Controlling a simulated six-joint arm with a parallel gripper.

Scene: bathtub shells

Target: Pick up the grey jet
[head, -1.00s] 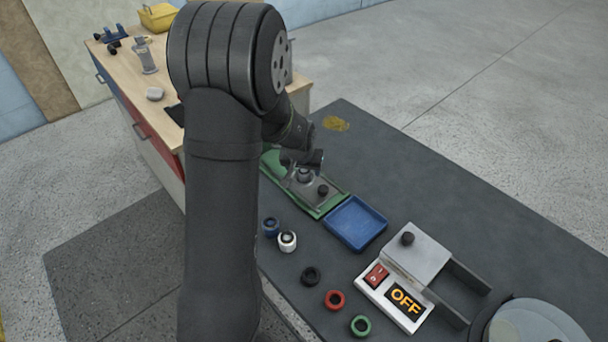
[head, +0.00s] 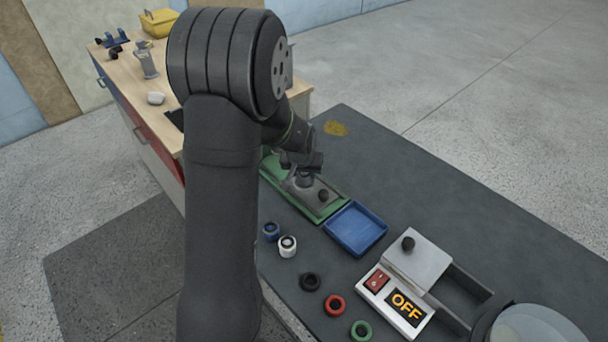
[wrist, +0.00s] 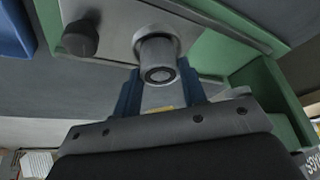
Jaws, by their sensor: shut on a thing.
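The grey jet (wrist: 158,60) is a short grey cylinder with a dark hole in its end. In the wrist view it sits between the two blue fingers of my gripper (wrist: 160,85), which is shut on it. In the head view my gripper (head: 303,162) is over the grey plate in the green tray, and the grey jet (head: 304,180) shows just below it. The jet is at or very close to the plate; I cannot tell whether it is clear of it. The arm hides part of the tray.
The green tray (head: 335,210) holds a grey plate with a black knob (head: 323,195). A blue tray (head: 356,228) adjoins it. Blue, white, black, red and green rings lie in front. A white device reading OFF (head: 395,302) stands at right. The table's far right is clear.

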